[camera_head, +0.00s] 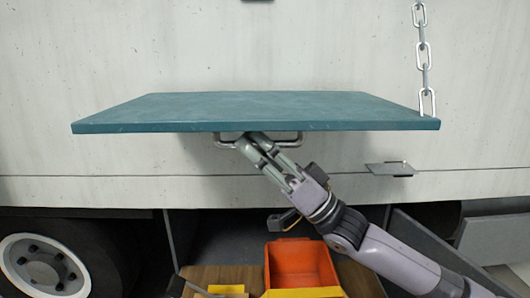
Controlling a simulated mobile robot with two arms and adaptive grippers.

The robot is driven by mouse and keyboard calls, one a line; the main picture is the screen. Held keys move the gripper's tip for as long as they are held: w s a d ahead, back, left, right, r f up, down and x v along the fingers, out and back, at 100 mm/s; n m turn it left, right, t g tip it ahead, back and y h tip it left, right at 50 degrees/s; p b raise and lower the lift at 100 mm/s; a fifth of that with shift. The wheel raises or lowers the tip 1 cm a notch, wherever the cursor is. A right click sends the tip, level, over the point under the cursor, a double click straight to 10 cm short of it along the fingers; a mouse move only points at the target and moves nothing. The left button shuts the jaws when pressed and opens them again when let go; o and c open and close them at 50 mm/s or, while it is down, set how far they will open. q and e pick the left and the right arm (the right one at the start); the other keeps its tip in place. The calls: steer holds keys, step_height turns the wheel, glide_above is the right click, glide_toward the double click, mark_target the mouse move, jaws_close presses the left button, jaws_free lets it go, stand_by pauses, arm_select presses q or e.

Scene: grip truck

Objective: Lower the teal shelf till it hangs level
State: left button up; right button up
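The teal shelf (250,108) sticks out flat from the pale truck wall and looks about level, with its top face showing. A chain (424,58) runs up from its right end; no chain shows at its left end. A metal handle (290,142) sits under the shelf's front edge. My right gripper (254,144) reaches up from the lower right, its fingers close together on the handle; the fingers hide part of the bar. My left gripper is not in view.
An orange bin (300,265) stands on a wooden surface (215,275) in an open compartment below. A small metal latch plate (390,169) sticks out of the wall at right. A wheel (45,265) is at lower left. The shelf top is bare.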

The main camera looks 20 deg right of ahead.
steer(key=v, duration=1.2)
